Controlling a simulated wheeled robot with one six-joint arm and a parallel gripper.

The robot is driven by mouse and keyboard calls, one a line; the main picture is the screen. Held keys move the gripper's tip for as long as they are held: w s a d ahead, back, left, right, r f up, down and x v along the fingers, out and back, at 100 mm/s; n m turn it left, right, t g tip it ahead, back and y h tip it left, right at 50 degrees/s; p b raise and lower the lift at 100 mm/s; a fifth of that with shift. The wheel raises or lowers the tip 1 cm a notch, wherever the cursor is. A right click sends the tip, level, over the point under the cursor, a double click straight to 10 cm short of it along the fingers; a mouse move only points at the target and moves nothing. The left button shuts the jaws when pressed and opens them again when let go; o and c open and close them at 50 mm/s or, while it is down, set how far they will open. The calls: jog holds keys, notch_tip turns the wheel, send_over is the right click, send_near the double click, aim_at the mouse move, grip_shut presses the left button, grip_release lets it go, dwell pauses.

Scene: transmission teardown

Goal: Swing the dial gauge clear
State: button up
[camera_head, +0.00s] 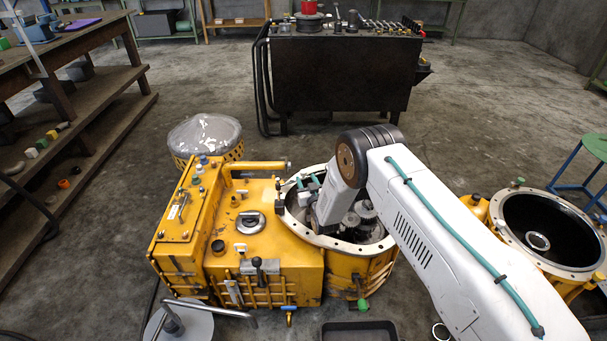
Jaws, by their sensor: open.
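The yellow transmission housing (265,262) stands on the floor at the centre. Its round open end (352,248) has a pale flange rim and dark metal parts (366,212) inside. My white arm reaches in from the lower right, and its wrist dips over this opening. My gripper cannot be made out; the wrist hides that spot. Small grey and teal pieces (304,182) show at the left inside edge of the opening, too small to identify. I cannot make out the dial gauge for certain; it may be among these or behind my arm.
A second yellow housing (540,225) with an open dark bore stands at the right. A black bench (340,75) stands behind, wooden shelving (85,110) at the left. A round grey stand (185,322) and dark tray (358,331) are in front. Floor behind the housing is mostly clear.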

aim_at(305, 175)
jog(key=x, duration=0.4)
jog(key=shift+w+a, duration=0.15)
jog(key=shift+w, duration=0.25)
grip_shut()
